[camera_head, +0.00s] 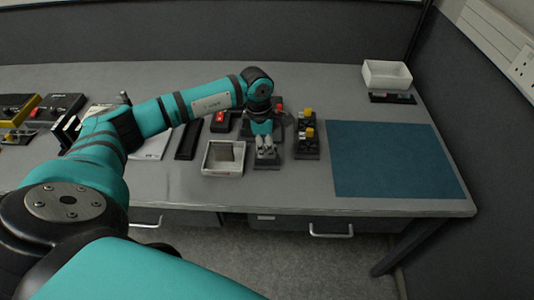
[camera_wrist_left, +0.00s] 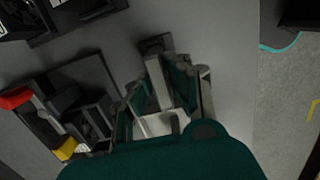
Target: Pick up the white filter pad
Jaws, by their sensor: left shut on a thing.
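My left gripper (camera_head: 267,148) reaches down over a small dark holder (camera_head: 267,165) near the front middle of the table. In the left wrist view the gripper (camera_wrist_left: 160,105) is shut on a pale, flat piece, which looks like the white filter pad (camera_wrist_left: 158,125). The pad shows only in part between the fingers, and the holder (camera_wrist_left: 155,44) stands just beyond them. In the head view the fingers cover the pad. I cannot tell whether it is clear of the holder. My right gripper is not in view.
A white open box (camera_head: 210,169) with a grey-brown piece in it stands just left of the gripper. A dark fixture with yellow knobs (camera_head: 307,133) stands close on the right. A blue mat (camera_head: 390,160) lies bare farther right. A white bin (camera_head: 387,74) stands at the back right.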

